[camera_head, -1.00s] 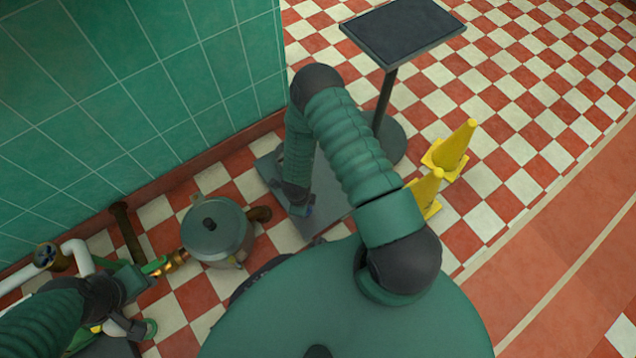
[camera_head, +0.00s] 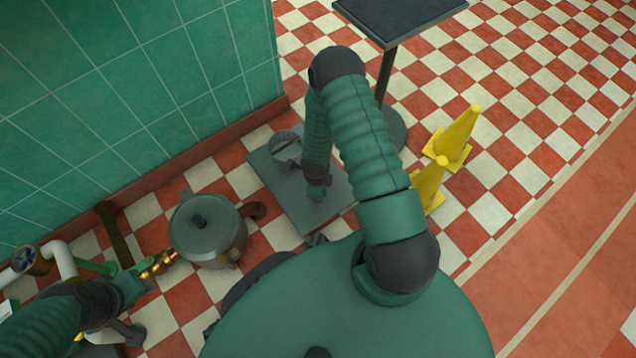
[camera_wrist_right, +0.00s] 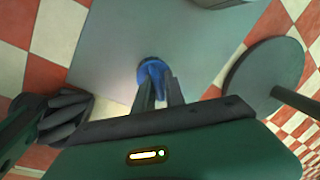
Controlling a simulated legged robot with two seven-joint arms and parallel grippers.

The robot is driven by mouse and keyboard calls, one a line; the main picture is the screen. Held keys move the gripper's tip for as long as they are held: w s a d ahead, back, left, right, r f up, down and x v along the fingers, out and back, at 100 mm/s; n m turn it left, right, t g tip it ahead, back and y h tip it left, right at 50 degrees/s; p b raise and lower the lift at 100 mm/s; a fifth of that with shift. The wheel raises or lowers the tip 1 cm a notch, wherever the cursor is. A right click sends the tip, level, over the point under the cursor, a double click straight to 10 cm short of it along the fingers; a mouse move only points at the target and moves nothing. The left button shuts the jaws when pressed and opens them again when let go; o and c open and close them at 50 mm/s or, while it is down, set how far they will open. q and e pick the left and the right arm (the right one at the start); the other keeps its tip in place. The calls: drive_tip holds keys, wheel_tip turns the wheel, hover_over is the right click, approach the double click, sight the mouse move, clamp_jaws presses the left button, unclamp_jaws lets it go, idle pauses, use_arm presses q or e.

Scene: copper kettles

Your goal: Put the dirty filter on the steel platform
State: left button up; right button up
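A small blue piece (camera_wrist_right: 152,72), which may be the dirty filter, sits between the fingertips of my right gripper (camera_wrist_right: 160,88) in the wrist view. The fingers appear closed on it. The gripper (camera_head: 317,188) points down over the steel platform (camera_head: 288,203), a flat grey plate on the floor; I cannot tell whether the blue piece touches it. A grey open cylinder (camera_head: 284,142) stands at the platform's far side, beside my right forearm. My left gripper (camera_head: 140,278) is at the lower left, near a brass fitting (camera_head: 160,264); its fingers are unclear.
A lidded grey kettle (camera_head: 207,232) stands left of the platform. White and brown pipes with a valve wheel (camera_head: 24,260) run at the far left. A dark-topped stand (camera_head: 398,18) and yellow cones (camera_head: 453,137) are right of the platform. A green tiled wall (camera_head: 140,90) borders the left.

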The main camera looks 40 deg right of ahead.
drive_tip(key=shift+o, duration=1.2)
drive_tip(key=shift+a, duration=0.1)
drive_tip(key=w+a+r+n+t+y+p, duration=0.15)
drive_tip(key=a+r+n+p, duration=0.3)
drive_tip(key=r+n, duration=0.65)
drive_tip(key=w+a+r+n+y+p, duration=0.1)
drive_tip(key=w+a+r+n+p, duration=0.25)
drive_tip(key=r, duration=1.35)
drive_tip(key=s+a+r+n, duration=0.4)
drive_tip(key=s+r+n, duration=0.4)
drive_tip(key=n, duration=0.6)
wheel_tip(320, 180, up, 3)
drive_tip(key=shift+s+a+f+h+b, duration=0.15)
drive_tip(key=shift+s+a+h+b, duration=0.1)
drive_tip(key=shift+h+b, duration=0.1)
